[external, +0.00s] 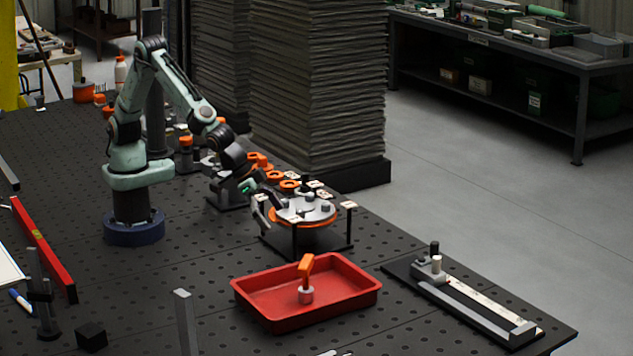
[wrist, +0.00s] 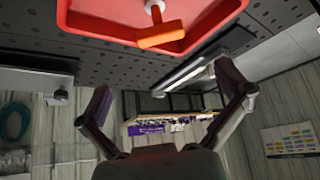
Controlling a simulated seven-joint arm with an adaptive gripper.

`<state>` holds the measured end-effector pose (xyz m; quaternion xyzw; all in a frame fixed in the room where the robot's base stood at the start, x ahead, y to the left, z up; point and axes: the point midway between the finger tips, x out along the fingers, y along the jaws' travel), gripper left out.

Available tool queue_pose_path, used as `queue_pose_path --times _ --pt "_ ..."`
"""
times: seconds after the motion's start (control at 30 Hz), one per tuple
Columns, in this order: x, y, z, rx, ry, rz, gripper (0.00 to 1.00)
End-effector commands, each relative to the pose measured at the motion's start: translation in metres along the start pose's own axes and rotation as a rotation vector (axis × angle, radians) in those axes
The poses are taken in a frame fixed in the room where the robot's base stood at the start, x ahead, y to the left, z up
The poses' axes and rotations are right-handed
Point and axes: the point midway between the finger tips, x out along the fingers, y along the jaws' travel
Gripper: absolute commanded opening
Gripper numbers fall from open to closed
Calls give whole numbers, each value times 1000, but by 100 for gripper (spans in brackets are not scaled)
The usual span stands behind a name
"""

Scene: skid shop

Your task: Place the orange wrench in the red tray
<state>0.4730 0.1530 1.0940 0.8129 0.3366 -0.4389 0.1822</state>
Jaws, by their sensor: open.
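The red tray (external: 257,300) sits on the dark perforated table, in front of the round fixture. An orange-handled tool with a grey cylindrical end (external: 306,268), which looks like the orange wrench, stands in the tray with its handle up. In the wrist view the orange handle (wrist: 161,34) shows at the top, over the red tray (wrist: 95,28). My gripper (external: 264,203) is beside the round fixture, behind and left of the tray and apart from the tool. In the wrist view its fingers (wrist: 166,80) are spread wide with nothing between them.
The round fixture (external: 303,213) with an orange ring stands close to my gripper. A slide-rail device (external: 470,305) lies right of the tray. A grey upright bar (external: 186,322) stands at front left, and a red level (external: 45,250) lies far left. Bare table lies left of the tray.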

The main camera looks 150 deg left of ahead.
Motion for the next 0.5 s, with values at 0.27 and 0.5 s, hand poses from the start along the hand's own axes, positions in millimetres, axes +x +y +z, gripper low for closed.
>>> queue_pose_path --times 0.27,0.5 --pt "-49 -9 21 59 -84 23 100" --pt "-181 -66 127 350 -342 99 100"
